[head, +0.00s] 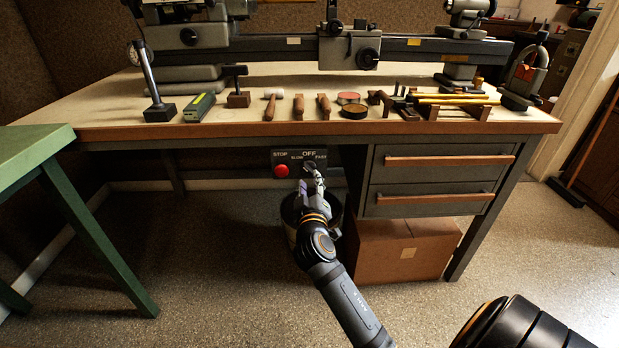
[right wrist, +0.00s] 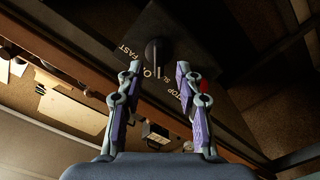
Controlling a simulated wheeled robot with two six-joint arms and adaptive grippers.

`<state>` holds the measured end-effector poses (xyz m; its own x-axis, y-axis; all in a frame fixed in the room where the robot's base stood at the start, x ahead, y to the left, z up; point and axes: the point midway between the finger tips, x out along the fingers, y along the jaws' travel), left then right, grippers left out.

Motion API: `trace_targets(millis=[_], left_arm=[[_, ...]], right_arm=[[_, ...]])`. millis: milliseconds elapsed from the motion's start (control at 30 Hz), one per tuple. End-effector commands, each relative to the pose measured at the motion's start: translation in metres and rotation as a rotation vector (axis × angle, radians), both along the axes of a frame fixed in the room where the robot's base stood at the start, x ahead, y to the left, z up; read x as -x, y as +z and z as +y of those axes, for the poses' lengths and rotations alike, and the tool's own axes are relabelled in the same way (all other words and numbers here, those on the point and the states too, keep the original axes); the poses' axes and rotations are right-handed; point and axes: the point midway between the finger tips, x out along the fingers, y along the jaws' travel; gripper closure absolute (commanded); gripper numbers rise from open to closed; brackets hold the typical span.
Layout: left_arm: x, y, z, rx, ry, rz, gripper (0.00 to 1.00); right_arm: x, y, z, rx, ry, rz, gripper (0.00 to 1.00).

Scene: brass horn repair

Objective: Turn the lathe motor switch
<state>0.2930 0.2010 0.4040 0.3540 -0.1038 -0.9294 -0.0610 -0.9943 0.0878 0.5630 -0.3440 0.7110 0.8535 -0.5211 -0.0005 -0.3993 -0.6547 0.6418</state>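The lathe motor switch is a dark rotary knob (right wrist: 154,52) on a black panel (head: 291,158) under the bench top. The panel is lettered STOP, SLOW, OFF and FAST, and a red button (head: 281,171) sits at its left. In the right wrist view the knob's pale line points toward the partly hidden OFF lettering, between SLOW and FAST. My right gripper (right wrist: 159,74) is open, its fingers spread to either side of the knob's line. In the head view the right gripper (head: 313,178) is just in front of the panel and partly covers the knob. My left gripper is out of view.
The bench top (head: 250,128) above carries a lathe and a row of hand tools. Drawers (head: 440,178) stand right of the panel, with a cardboard box (head: 400,250) below. A bin (head: 290,212) stands behind my right arm. A green table (head: 40,150) is at left.

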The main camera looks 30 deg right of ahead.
Motion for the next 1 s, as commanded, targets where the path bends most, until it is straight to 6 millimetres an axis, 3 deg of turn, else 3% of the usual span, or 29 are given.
trace_targets(millis=[100,233,800,900,967,1000], left_arm=[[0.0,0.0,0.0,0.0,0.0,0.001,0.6],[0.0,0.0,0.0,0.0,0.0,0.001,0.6],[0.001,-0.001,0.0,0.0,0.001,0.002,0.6],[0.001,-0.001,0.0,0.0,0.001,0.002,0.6],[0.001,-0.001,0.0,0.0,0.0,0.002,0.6],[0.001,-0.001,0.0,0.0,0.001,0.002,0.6]], right_arm=[[0.02,-0.002,0.012,-0.006,-0.001,0.002,0.64],[0.031,-0.001,0.019,-0.003,-0.001,0.001,0.64],[0.034,-0.001,0.02,-0.002,-0.001,0.003,0.64],[0.039,-0.022,0.021,-0.048,0.007,0.048,0.64],[0.048,-0.053,0.024,-0.117,0.018,0.115,0.64],[0.057,-0.08,0.027,-0.18,0.028,0.176,0.64]])
